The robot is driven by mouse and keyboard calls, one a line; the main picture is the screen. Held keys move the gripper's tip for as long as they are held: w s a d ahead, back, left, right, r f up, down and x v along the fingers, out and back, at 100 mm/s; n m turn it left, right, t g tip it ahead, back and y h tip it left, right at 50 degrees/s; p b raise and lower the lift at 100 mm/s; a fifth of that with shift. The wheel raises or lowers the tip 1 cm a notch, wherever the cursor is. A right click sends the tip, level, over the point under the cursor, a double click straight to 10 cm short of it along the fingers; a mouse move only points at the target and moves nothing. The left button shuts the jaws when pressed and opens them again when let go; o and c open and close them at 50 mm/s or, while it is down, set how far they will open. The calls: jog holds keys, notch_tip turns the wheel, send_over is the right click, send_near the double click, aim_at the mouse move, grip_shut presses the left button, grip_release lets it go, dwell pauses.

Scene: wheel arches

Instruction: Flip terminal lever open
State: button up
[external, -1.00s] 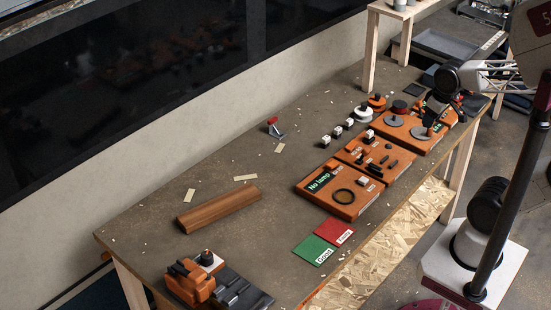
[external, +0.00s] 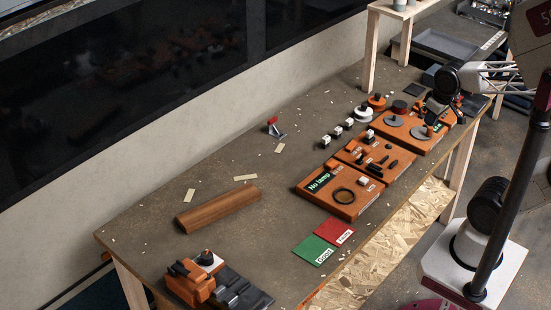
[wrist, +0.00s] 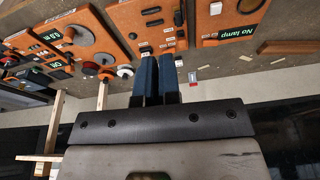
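My gripper (wrist: 159,58) shows as two dark blue fingers close together in the wrist view, with a narrow dark gap. I cannot tell whether they are open or shut, and nothing held is visible. The terminal lever is too small to single out among the small parts there.
The No lamp board (external: 331,199) lies left of the middle board. Green (external: 314,250) and red (external: 335,232) cards lie in front. A wooden bar (external: 218,208), a small red-topped part (external: 274,128) and an orange device (external: 195,279) stand farther left.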

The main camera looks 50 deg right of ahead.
jog(key=f+m, duration=0.1)
jog(key=a+f+m+t, duration=0.1)
jog(key=m, duration=0.1)
jog(key=shift+w+a+y, duration=0.25)
jog(key=shift+w+y, duration=0.05)
jog(key=shift+w, duration=0.05)
grip_shut()
jog(key=w+a+f+m+t, duration=0.1)
jog(key=f+m+t, duration=0.3)
jog(key=m, duration=1.2)
jog(key=w+a+f+m+t, duration=0.1)
jog(key=f+m+t, duration=0.4)
jog(key=f+m, duration=0.8)
jog(key=w+m, duration=0.1)
jog(key=m, duration=0.2)
jog(key=shift+a+f+t, duration=0.2)
jog(key=shift+a+t, duration=0.1)
jog(key=shift+a, duration=0.05)
jog(key=shift+w, duration=0.1)
jog(key=shift+w, duration=0.1)
